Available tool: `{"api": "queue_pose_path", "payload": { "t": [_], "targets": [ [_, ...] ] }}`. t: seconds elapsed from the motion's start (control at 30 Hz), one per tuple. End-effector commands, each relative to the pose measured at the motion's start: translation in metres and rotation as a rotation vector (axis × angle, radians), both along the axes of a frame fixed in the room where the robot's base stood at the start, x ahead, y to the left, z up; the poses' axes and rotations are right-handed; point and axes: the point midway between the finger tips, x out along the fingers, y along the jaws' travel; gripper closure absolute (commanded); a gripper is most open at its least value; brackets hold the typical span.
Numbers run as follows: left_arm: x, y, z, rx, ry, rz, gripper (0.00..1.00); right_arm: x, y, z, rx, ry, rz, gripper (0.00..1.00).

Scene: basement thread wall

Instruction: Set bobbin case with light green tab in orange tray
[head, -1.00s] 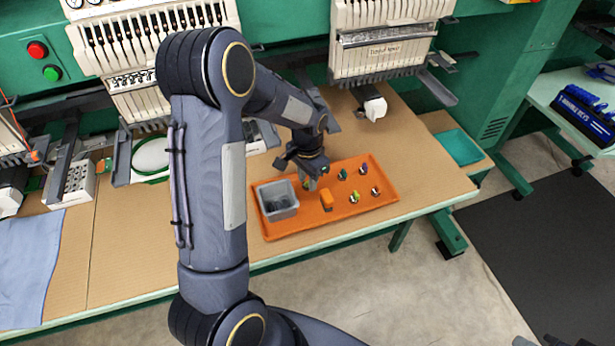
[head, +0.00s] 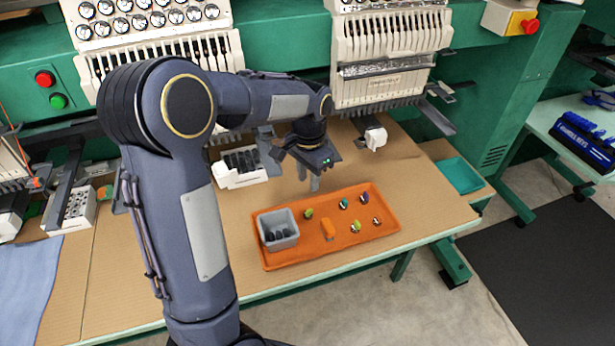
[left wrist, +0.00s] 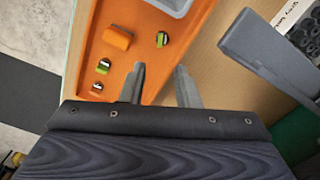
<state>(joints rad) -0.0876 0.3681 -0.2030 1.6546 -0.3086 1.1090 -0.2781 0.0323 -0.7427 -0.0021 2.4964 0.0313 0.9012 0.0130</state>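The orange tray (head: 290,259) lies on the table, and part of it shows in the left wrist view (left wrist: 92,45). A bobbin case with a light green tab (head: 308,212) stands in the tray beside the grey bin; it also shows in the left wrist view (left wrist: 162,39). Another case with a yellow-green tab (head: 355,226) sits nearer the tray's front. My left gripper (head: 314,185) is just behind the tray's back edge. In the left wrist view its two fingers (left wrist: 161,68) are apart with nothing between them. My right gripper is out of view.
The tray also holds a grey bin (head: 278,230) with dark items, an orange block (head: 327,230) and other cases with teal (head: 343,203), purple and orange tabs. A white holder (head: 240,167) and sewing heads stand behind.

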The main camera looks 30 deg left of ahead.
Motion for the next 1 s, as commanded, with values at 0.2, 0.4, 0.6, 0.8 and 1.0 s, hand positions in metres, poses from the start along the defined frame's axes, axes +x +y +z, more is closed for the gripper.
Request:
{"api": "queue_pose_path", "payload": {
  "t": [0.2, 0.4, 0.6, 0.8, 1.0],
  "targets": [
    [-0.034, -0.005, 0.031, -0.078, -0.069, 0.072, 0.71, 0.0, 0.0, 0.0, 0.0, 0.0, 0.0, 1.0],
    [-0.118, -0.031, 0.066, -0.246, -0.216, 0.229, 0.71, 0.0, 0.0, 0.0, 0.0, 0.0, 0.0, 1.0],
    [-0.19, -0.063, 0.068, -0.375, -0.342, 0.365, 0.71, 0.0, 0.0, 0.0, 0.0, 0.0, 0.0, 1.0],
    [-0.222, -0.081, 0.057, -0.433, -0.405, 0.437, 0.71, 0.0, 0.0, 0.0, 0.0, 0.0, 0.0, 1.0],
    [-0.227, -0.084, 0.054, -0.442, -0.412, 0.45, 0.71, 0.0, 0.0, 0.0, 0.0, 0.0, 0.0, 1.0]
  ]
}}
